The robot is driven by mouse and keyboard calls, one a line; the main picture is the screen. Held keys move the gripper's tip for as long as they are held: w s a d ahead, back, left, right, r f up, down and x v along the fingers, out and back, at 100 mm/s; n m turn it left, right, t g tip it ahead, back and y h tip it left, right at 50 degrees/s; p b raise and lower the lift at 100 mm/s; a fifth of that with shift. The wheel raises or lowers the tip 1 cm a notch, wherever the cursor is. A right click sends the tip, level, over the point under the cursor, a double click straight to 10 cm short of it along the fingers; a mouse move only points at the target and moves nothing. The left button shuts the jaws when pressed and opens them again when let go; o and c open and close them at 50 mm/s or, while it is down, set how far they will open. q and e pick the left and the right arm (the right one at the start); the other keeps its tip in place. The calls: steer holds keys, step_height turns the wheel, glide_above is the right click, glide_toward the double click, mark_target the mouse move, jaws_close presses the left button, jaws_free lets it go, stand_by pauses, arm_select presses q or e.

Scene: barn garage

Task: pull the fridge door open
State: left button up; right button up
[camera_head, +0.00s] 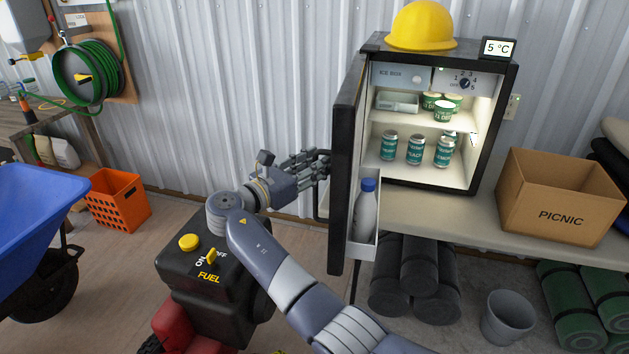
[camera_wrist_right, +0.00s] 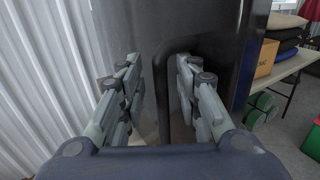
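The small black fridge (camera_head: 487,130) stands on a bench with its lit interior in plain view. Its door (camera_head: 344,150) is swung wide open to the left, nearly edge-on. A white bottle with a blue cap (camera_head: 366,210) stands in the door's bin. The dark bar handle (camera_head: 322,190) is on the door's outer face and also shows in the right wrist view (camera_wrist_right: 163,100). My right gripper (camera_head: 318,165) is at the handle. In the right wrist view its fingers (camera_wrist_right: 160,88) stand apart on either side of the bar, with gaps visible. My left gripper is not in view.
A yellow helmet (camera_head: 421,27) and a 5 °C display (camera_head: 498,48) sit on the fridge. Cans and tubs stand inside. A PICNIC box (camera_head: 558,198) is to the right. A fuel unit (camera_head: 205,290) stands below my arm, with an orange crate (camera_head: 117,200) further left.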

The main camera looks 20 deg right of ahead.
mark_target(314, 150)
steer(key=shift+r, duration=1.85)
steer(key=shift+c, duration=0.6)
